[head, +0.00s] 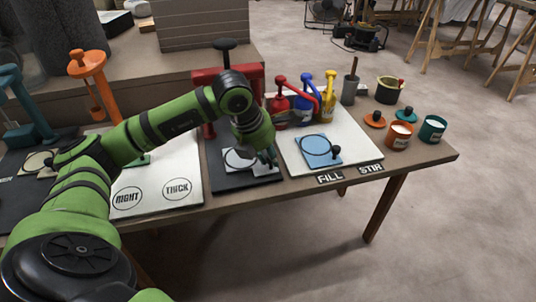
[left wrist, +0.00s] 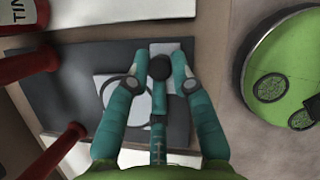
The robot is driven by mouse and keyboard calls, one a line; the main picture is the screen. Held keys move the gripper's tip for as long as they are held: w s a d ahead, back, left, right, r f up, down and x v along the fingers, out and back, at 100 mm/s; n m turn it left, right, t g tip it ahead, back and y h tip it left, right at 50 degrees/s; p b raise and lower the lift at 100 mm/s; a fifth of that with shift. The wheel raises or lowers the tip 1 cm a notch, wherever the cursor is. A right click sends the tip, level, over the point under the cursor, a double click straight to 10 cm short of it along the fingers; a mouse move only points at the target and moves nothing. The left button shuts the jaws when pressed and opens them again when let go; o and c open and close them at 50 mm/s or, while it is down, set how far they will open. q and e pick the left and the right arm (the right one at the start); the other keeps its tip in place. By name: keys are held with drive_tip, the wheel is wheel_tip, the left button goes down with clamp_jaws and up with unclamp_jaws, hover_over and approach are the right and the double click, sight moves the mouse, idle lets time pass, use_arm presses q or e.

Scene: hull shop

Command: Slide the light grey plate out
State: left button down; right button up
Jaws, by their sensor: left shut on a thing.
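The light grey plate (head: 262,171) lies flat on a dark base (head: 258,182) at the foot of the red press (head: 198,78). In the left wrist view the plate (left wrist: 104,88) shows a ring outline, and a black knob (left wrist: 159,66) stands at its edge. My left gripper (head: 269,160) reaches down over the plate. In the left wrist view its teal fingers (left wrist: 160,72) are shut on the knob from both sides. The fingers hide part of the plate. My right gripper is in neither view.
A blue plate (head: 318,148) with a black knob lies on a white board to the right. Red, blue and yellow pumps (head: 328,100) stand behind it. Orange and teal pots (head: 432,128) stand near the table's right end. An orange press (head: 88,68) stands left.

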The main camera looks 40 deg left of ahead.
use_arm(q)
drive_tip(key=shift+d+r, duration=0.1)
drive_tip(key=shift+d, duration=0.35)
drive_tip(key=c, duration=1.1)
unclamp_jaws()
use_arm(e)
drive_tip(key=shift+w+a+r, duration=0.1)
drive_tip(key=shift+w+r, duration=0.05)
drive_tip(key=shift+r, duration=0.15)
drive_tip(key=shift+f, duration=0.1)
use_arm(q)
drive_tip(key=shift+a, duration=0.15)
drive_tip(key=v, duration=1.2)
drive_tip(key=shift+s, duration=0.1)
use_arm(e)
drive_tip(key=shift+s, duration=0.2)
